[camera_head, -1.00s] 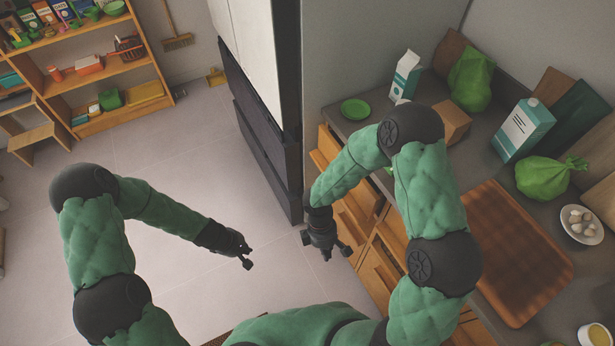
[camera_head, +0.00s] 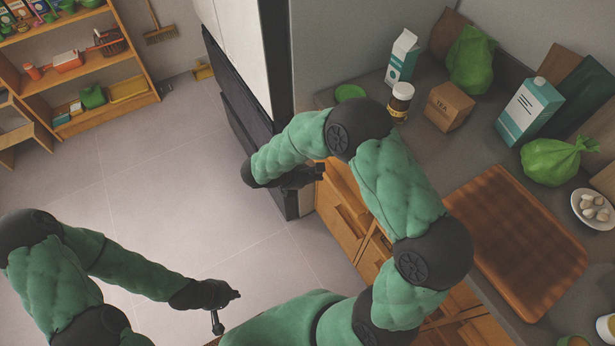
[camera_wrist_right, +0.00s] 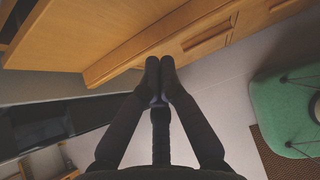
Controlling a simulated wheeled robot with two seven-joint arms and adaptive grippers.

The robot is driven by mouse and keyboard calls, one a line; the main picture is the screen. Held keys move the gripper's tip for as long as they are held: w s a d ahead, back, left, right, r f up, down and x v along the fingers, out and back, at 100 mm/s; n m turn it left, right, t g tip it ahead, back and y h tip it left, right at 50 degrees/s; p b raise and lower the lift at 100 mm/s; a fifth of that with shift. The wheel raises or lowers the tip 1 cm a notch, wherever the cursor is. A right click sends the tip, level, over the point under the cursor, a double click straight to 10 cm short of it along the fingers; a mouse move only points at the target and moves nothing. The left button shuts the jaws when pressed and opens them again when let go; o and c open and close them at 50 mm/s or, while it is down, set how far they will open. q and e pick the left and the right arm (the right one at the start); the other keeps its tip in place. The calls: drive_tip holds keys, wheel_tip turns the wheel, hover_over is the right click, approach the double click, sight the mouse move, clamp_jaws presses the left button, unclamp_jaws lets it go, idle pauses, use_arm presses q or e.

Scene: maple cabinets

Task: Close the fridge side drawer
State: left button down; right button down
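The wooden drawer cabinet (camera_head: 342,222) stands right of the fridge, under the counter. My right arm covers its top part near the fridge in the head view, so how far that drawer stands out is hidden there. The right wrist view shows a broad wooden drawer part (camera_wrist_right: 112,38) jutting out past the lower front. My right gripper (camera_head: 318,172) is beside this wood; its fingertips (camera_wrist_right: 160,72) are together, empty, close to the wooden edge. I cannot tell whether they touch. My left gripper (camera_head: 228,310) is apart over the floor, fingers spread, empty.
The fridge (camera_head: 262,60), pale above and dark below, stands left of the cabinet. A shelf (camera_head: 110,75) stands far left. The floor between is clear.

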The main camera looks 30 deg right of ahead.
drive_tip(key=b+x, duration=0.1)
drive_tip(key=x, duration=0.3)
drive_tip(key=b, duration=0.1)
hover_over(333, 181)
